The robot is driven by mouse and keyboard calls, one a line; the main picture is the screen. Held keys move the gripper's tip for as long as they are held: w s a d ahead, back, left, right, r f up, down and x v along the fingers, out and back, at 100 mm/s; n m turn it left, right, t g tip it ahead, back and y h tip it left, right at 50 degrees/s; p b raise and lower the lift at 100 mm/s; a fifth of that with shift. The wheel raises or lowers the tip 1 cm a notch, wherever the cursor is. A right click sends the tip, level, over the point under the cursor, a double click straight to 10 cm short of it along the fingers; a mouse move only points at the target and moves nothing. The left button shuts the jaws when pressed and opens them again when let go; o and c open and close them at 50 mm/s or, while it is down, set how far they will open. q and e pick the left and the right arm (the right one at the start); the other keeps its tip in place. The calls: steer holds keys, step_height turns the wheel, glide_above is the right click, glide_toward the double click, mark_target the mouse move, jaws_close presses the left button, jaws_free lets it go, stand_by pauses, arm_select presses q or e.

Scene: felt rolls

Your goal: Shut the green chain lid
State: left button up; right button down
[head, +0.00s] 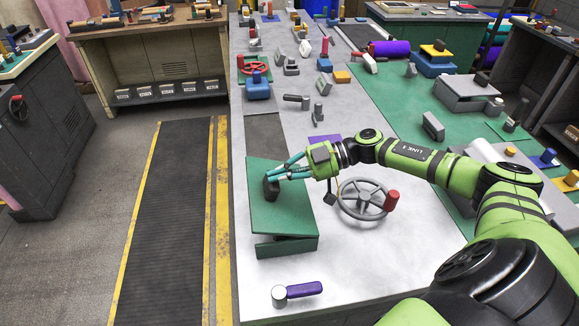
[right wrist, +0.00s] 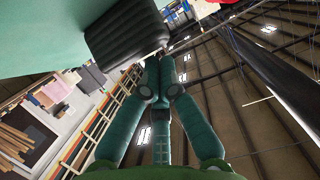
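The green chain box (head: 287,246) stands near the left edge of the long table. Its green lid (head: 285,212) lies over it, slightly tilted, with a dark wedge-shaped gap along the near side. My left gripper is out of view.
A grey handwheel with a red knob (head: 391,200) stands right of the box, below my right arm. A purple-handled tool (head: 303,290) lies in front. Several tools and blocks lie farther back. The aisle with a dark mat (head: 170,220) is clear.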

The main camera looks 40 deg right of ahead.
steer(key=shift+w+a+f, duration=0.2)
steer(key=shift+a+f, duration=0.1)
steer(key=shift+f, duration=0.3)
steer(key=shift+w+f, duration=0.15)
steer(key=shift+f, duration=0.1)
steer(key=shift+w+a+f, duration=0.1)
steer(key=shift+a+f, duration=0.2)
steer(key=shift+a, duration=0.1)
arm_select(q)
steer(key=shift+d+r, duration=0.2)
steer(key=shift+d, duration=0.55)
arm_select(e)
steer(key=shift+w+a+f, duration=0.15)
steer(key=shift+a+f, duration=0.1)
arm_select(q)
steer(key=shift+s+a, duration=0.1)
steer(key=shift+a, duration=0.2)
